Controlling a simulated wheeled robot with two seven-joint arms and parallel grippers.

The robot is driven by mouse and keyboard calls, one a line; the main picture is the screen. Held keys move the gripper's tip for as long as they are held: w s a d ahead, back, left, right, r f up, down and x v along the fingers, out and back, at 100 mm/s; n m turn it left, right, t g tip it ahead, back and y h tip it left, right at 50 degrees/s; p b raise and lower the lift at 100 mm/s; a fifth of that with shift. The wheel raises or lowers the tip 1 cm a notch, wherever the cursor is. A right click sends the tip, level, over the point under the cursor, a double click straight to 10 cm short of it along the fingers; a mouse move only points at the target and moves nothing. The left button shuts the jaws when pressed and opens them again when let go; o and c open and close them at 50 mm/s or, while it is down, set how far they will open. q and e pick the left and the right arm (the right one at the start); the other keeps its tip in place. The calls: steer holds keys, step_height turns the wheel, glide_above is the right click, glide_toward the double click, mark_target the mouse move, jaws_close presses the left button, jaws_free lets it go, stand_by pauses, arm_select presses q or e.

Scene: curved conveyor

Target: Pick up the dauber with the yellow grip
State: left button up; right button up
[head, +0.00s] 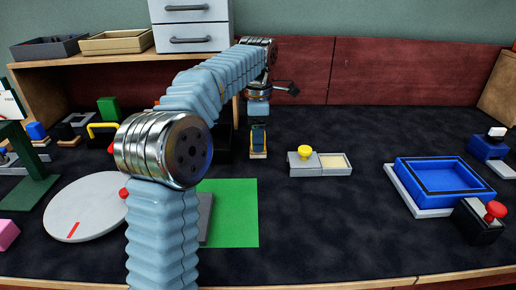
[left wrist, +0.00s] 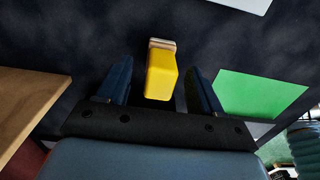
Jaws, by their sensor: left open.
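The dauber with the yellow grip (left wrist: 160,78) shows in the left wrist view as a yellow block with a pale base at its far end. It lies between the two dark blue fingers of my left gripper (left wrist: 158,71), with a small gap on each side. In the head view the gripper (head: 258,134) points down at the mat's back middle. Its near finger covers much of the dauber (head: 258,154), whose yellow and pale lower edge shows. The jaws are open. My right gripper is not in view.
A green sheet (head: 233,225) lies in front, partly behind my arm. A grey box with a yellow knob (head: 305,152) stands to the right. A blue tray (head: 445,185) is further right. A wooden shelf (head: 120,58) with drawers stands at the back left. The mat's middle right is clear.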

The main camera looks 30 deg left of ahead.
arm_select(q)
step_height(320, 180, down, 2)
steer(key=shift+f, duration=0.1)
steer(key=shift+c, duration=0.3)
steer(key=c, duration=1.1)
steer(key=shift+o, duration=0.2)
steer(key=shift+r, duration=0.25)
steer(key=shift+r, duration=0.25)
step_height(320, 180, up, 3)
steer(key=shift+f+p, duration=0.1)
steer(key=shift+p, duration=0.3)
steer(key=s+d+r, duration=0.9)
steer(key=d, duration=0.1)
steer(key=shift+s+d+r+b, duration=0.2)
steer(key=shift+b, duration=0.25)
